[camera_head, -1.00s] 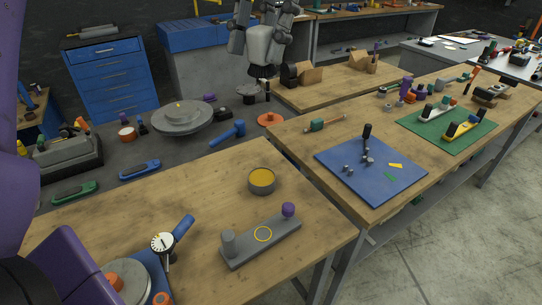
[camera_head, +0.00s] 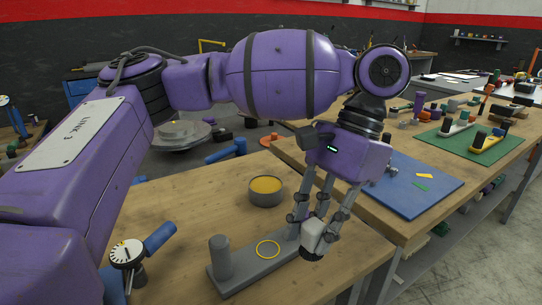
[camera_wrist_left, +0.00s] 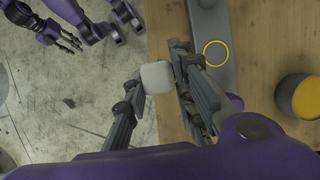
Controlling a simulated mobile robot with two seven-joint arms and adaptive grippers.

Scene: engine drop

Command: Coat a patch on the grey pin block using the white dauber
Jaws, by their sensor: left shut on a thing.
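The grey pin block (camera_head: 246,271) lies on the near wooden table, with a grey upright pin (camera_head: 220,257) at its left end. A yellow ring outline (camera_head: 268,250) marks a patch on its top, which also shows in the left wrist view (camera_wrist_left: 216,53). My left gripper (camera_head: 316,228) is shut on the white dauber (camera_head: 313,238) near the block's right end. In the left wrist view the dauber (camera_wrist_left: 157,77) sits between the fingers, apart from the ring. The gripper hides the block's right end. Purple-and-grey finger parts, seemingly my right gripper (camera_wrist_left: 95,35), show at upper left; their opening is unclear.
A round pot of yellow stuff (camera_head: 266,190) stands behind the pin block. A dial gauge (camera_head: 127,254) is at the left. A blue mat (camera_head: 420,205) and a green mat (camera_head: 455,145) lie on the right table. Clear wood surrounds the pot.

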